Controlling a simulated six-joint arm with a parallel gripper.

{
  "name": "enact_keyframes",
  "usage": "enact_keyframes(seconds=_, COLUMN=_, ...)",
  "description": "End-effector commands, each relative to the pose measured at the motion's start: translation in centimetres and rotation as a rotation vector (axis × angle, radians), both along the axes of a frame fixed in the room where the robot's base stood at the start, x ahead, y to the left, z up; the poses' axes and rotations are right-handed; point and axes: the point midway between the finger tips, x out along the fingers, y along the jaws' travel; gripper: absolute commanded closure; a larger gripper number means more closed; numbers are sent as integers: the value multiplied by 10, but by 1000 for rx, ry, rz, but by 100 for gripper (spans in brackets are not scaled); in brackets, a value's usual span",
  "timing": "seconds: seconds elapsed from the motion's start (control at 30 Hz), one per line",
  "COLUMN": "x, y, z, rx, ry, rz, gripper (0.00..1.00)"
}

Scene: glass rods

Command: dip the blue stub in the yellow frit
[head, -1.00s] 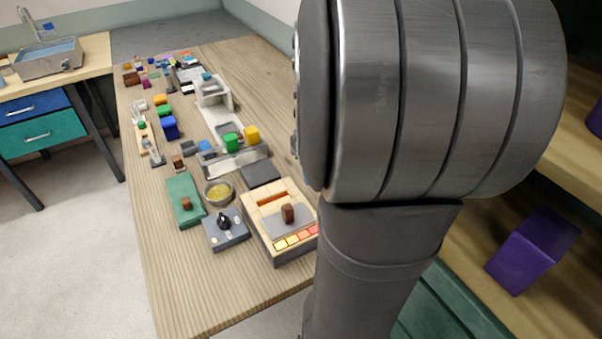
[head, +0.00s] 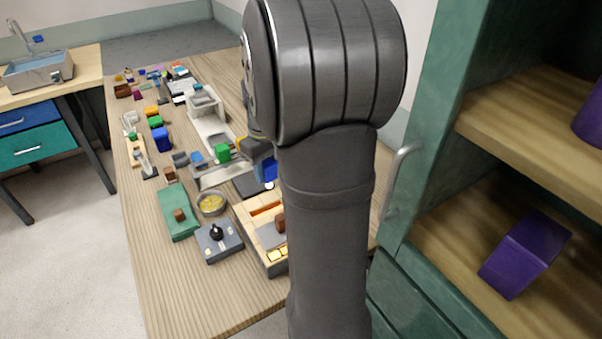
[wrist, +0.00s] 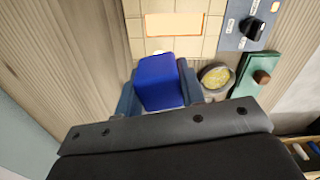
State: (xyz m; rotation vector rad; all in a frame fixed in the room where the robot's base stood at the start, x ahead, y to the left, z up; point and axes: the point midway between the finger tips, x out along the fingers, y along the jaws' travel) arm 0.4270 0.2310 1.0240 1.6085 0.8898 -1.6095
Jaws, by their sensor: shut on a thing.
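My gripper (wrist: 160,92) is shut on a blue block (wrist: 160,80), the blue stub, in the wrist view. A small pale, bright tip (wrist: 157,53) shows at its far end. In the head view the blue stub (head: 266,167) sticks out beside my arm, with a white glowing spot below it, above the back edge of the brick furnace (head: 268,263). The yellow frit (head: 211,203) lies in a round grey dish left of the stub in the head view. In the wrist view the frit dish (wrist: 215,76) is just right of my gripper, apart from the stub.
The furnace has a glowing slot (wrist: 173,26). A grey control box with a black knob (head: 217,241) and a green slab with a brown knob (head: 178,214) stand near the dish. A green block (head: 222,152) and several other blocks are farther back. The table's front is clear.

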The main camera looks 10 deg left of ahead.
Motion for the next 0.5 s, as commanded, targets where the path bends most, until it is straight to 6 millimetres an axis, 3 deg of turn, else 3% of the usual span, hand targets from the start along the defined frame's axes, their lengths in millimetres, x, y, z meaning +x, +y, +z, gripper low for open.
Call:
enact_keyframes(seconds=0.03, x=1, y=25, z=-9, rx=-1, ry=3, rz=44, gripper=86)
enact_keyframes(seconds=0.1, x=2, y=56, z=-18, rx=-1, ry=2, rz=97, gripper=86)
enact_keyframes(seconds=0.3, x=-6, y=133, z=-45, rx=-1, ry=2, rz=224, gripper=86)
enact_keyframes(seconds=0.5, x=-15, y=172, z=-60, rx=1, ry=0, rz=288, gripper=86)
